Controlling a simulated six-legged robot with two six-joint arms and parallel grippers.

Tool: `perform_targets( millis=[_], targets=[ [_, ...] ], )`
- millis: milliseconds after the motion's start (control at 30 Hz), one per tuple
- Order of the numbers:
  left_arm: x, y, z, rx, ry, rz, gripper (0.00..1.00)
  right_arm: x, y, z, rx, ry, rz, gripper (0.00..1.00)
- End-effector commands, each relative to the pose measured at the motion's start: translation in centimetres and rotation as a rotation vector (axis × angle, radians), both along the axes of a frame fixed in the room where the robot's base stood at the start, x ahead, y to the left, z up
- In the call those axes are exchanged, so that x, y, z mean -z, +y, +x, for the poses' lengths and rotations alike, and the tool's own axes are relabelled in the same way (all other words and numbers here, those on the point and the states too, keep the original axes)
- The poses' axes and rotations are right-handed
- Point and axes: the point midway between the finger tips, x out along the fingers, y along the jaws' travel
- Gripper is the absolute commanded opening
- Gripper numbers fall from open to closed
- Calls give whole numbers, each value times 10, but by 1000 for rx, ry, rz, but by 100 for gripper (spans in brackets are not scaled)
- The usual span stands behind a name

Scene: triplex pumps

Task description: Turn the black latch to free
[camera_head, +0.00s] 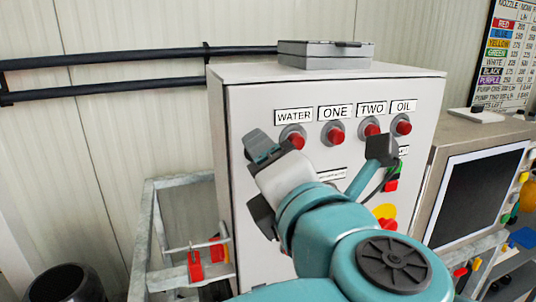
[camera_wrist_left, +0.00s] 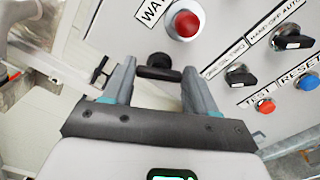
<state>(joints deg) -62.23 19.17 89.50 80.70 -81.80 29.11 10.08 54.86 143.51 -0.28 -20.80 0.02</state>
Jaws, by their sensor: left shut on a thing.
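The black latch (camera_wrist_left: 158,73) is a dark bar with a round knob on the pale cabinet's left edge, seen in the wrist view below the red WATER button (camera_wrist_left: 184,21). In the head view my left gripper (camera_head: 255,180) is at the left part of the cabinet front, below the WATER button (camera_head: 294,137), and hides the latch. My right gripper is not in view.
The grey cabinet (camera_head: 262,98) carries a row of red buttons. In the wrist view black switches (camera_wrist_left: 240,76) and the TEST (camera_wrist_left: 264,105) and RESET (camera_wrist_left: 307,82) buttons are to the right. A metal frame (camera_head: 150,225) stands at the left, and a screen panel (camera_head: 475,198) at the right.

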Motion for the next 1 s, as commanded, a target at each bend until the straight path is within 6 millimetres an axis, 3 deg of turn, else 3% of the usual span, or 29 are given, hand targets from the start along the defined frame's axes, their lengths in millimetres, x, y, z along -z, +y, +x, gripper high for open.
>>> perform_targets(
  millis=[500,1000],
  targets=[
    [0,0,0,-1,121,375,27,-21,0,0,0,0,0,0],
    [2,0,0,-1,157,486,27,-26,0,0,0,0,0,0]
  ],
)
